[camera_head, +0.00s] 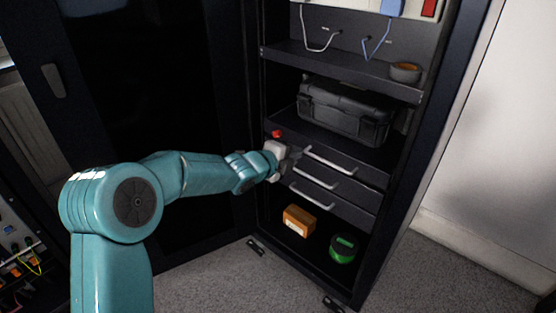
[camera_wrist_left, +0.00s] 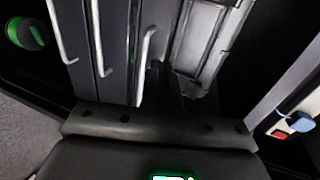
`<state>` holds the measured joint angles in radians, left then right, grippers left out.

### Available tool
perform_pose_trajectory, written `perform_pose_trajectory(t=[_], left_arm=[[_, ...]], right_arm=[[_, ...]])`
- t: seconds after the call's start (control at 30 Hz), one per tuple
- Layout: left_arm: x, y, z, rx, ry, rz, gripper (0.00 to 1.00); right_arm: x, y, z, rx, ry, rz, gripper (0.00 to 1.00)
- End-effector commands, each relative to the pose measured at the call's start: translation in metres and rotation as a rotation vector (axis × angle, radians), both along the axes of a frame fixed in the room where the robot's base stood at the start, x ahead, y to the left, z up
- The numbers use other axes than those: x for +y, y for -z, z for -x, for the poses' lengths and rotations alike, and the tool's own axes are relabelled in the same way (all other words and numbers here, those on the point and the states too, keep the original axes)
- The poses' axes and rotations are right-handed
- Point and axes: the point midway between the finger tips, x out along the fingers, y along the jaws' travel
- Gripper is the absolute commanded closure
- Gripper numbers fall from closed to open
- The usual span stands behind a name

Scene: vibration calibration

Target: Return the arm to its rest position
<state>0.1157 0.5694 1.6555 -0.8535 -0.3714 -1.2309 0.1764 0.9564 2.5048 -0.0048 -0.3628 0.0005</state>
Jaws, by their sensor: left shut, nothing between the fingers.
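My left arm is teal and reaches in from the left in the head view. Its gripper (camera_head: 293,157) is shut and empty, in front of the drawers near the left ends of their handles. In the left wrist view the dark gripper (camera_wrist_left: 165,88) shows at the middle, close to a white drawer handle (camera_wrist_left: 147,55). I cannot tell whether it touches the handle or drawer front. The drawers (camera_head: 345,185) have pale bar handles and look shut. My right gripper is in neither view.
An open dark cabinet holds a black case (camera_head: 345,112), a tape roll (camera_head: 405,72), an orange box (camera_head: 299,221) and a green round item (camera_head: 344,248). The cabinet door (camera_head: 160,100) stands open on the left. Carpeted floor (camera_head: 430,275) is clear at the front right.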

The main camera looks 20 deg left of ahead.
Motion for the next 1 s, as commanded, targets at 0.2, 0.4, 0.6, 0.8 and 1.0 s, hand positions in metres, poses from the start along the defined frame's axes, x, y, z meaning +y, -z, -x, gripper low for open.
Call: perform_pose_trajectory(t=[0.2,0.4,0.6,0.8,1.0], left_arm=[[0.012,-0.013,0.036,0.000,-0.002,-0.001,1.00],[0.017,-0.016,0.051,0.001,-0.001,0.000,1.00],[0.013,0.000,0.052,0.029,0.007,0.005,1.00],[-0.028,0.118,0.085,0.287,0.036,0.098,1.00],[-0.074,0.249,0.183,0.762,-0.167,0.426,1.00]], right_arm=[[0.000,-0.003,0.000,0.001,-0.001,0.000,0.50],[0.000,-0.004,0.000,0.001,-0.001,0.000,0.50],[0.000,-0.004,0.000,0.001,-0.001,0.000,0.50],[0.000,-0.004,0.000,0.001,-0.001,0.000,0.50],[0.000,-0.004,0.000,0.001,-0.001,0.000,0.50]])
